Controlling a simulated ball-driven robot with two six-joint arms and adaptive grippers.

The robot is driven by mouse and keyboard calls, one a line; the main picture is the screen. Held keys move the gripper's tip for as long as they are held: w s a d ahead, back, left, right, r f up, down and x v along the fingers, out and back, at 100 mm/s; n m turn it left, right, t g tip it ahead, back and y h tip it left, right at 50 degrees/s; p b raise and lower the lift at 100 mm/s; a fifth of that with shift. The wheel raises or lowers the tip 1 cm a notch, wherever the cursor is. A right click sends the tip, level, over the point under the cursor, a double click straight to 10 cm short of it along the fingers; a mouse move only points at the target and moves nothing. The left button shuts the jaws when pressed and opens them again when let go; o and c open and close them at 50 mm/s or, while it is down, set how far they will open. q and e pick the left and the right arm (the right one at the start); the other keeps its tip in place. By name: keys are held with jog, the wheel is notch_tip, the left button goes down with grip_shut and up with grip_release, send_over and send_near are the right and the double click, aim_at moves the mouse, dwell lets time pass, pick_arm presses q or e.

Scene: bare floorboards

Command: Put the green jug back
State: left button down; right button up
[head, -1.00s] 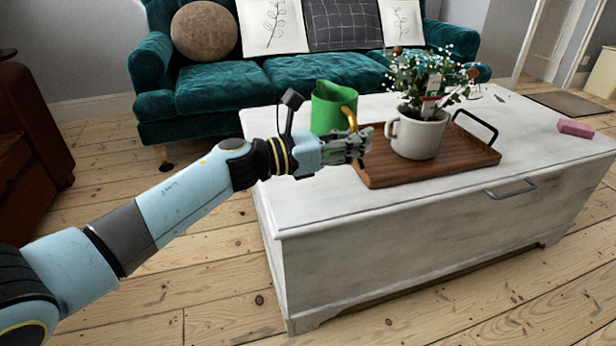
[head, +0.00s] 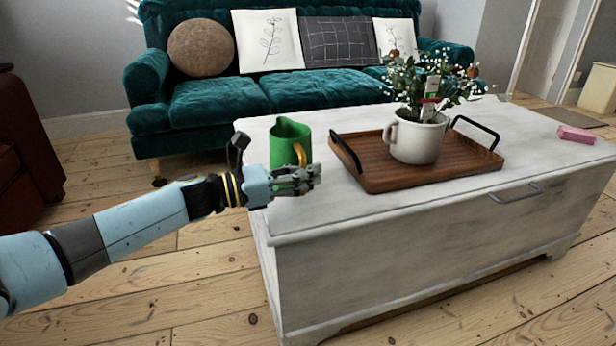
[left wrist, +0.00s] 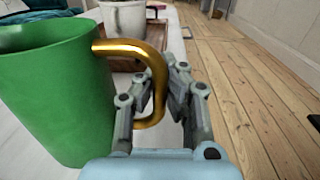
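The green jug (head: 288,143), with a gold handle (head: 301,155), is upright at the left end of the white chest-like table, left of the wooden tray. I cannot tell whether its base touches the tabletop. My left gripper (head: 308,176) is at the jug's handle side. In the left wrist view the fingers (left wrist: 160,88) are closed around the gold handle (left wrist: 158,70), with the green jug body (left wrist: 55,95) to the left. The gripper hides part of the tabletop in front of the jug. My right gripper is not in view.
The wooden tray (head: 375,178) has black handles and bears a white pot (head: 418,142) with a flowering plant. A pink block (head: 576,134) lies at the table's right end. The table (head: 330,215) is bare in front of the tray. A teal sofa (head: 220,95) stands behind.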

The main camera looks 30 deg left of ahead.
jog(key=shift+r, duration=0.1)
pick_arm(q)
jog(key=c, duration=2)
grip_release()
jog(key=o, duration=0.5)
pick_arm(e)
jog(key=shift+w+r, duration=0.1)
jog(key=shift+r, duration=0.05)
